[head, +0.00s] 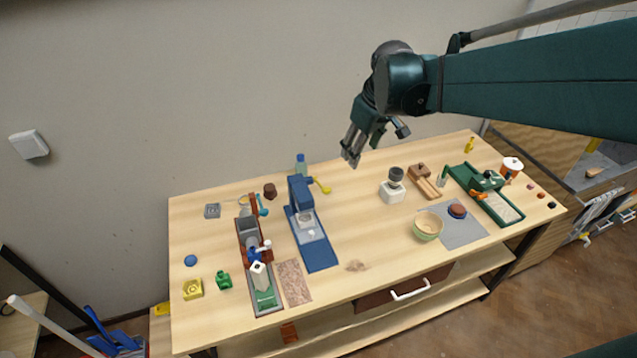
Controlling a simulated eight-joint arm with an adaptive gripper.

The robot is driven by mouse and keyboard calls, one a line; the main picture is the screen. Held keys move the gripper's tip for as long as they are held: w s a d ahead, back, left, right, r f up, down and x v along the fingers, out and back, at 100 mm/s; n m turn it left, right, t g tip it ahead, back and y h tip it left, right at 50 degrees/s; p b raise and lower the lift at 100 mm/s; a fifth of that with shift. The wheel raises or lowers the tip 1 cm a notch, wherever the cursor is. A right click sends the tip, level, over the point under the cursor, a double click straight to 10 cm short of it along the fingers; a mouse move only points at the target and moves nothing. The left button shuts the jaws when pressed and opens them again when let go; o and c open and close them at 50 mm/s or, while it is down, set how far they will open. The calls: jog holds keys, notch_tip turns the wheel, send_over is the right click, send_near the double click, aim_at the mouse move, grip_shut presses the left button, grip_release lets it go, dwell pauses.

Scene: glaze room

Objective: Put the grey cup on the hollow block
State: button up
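A dark grey cup (396,174) sits upright on top of a small white block (391,193) on the right half of the bench. I cannot tell from here whether this white block is hollow. A yellow block (193,289) with a dip in its top lies at the front left, and a small grey square piece (212,211) lies at the back left. My gripper (351,160) is in the air above the back edge of the bench, left of the cup and higher than it. It touches nothing and looks empty. Its finger gap is too small to judge.
On the wooden bench (350,232), a blue press (313,240) and a long red-grey device (250,240) stand left of centre. A greenish bowl (427,228), a wooden piece (424,182) and a green tool (490,193) are near the cup. The bench middle is mostly clear.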

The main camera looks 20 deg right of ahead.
jog(key=s+a+m+t, duration=0.1)
jog(key=s+a, duration=0.6)
jog(key=s, duration=0.3)
jog(key=s+a+f+m+t, duration=0.1)
jog(key=s+a+m+t, duration=0.1)
jog(key=s+a, duration=0.6)
jog(key=shift+s+f+m, duration=0.15)
jog(key=shift+s+m, duration=0.15)
jog(key=shift+s, duration=0.55)
